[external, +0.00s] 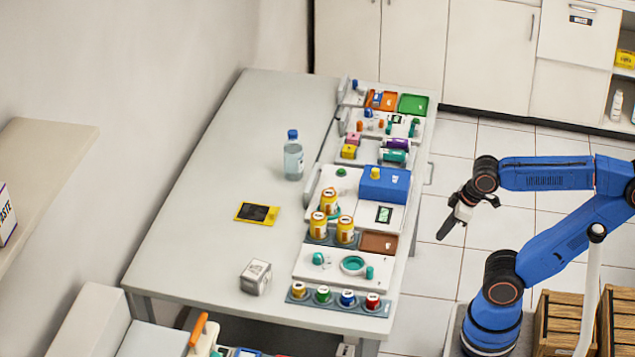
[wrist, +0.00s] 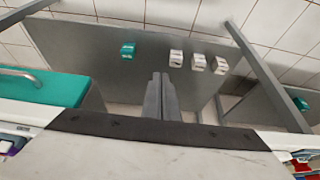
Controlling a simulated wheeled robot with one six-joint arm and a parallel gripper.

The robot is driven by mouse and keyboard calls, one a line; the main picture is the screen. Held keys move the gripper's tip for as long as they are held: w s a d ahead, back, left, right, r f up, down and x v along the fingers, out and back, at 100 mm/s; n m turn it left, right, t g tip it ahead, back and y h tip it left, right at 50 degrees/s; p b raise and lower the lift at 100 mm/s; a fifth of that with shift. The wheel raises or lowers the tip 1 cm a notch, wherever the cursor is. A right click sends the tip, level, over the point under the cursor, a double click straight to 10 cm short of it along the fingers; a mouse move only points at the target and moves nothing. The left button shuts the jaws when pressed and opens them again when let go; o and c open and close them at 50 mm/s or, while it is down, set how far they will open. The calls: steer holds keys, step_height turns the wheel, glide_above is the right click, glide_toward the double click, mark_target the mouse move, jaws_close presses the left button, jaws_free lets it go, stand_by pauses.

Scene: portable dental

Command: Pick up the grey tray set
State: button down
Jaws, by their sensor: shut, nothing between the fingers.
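Two grey trays in the external view could be the grey tray set; I cannot tell which is meant. One grey tray (external: 331,243) holds several yellow jars at the middle of the table's right side. The other, a narrow grey rack (external: 335,304), holds several small coloured-lid jars at the near right edge. My gripper (external: 443,237) hangs over the floor, right of the table and apart from both. In the wrist view my gripper (wrist: 161,76) shows its two fingers together and empty, in front of the table edge. Neither grey tray can be made out in the wrist view.
The white table (external: 210,190) carries a bottle (external: 293,160), a yellow-framed dark pad (external: 257,213), a metal box (external: 256,277) and a blue box (external: 385,184). The wrist view shows a lower shelf (wrist: 100,50) with small boxes. Wooden crates (external: 560,320) stand beside my base.

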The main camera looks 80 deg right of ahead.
stand_by(0.3)
steer(key=c, duration=0.9)
jaws_free()
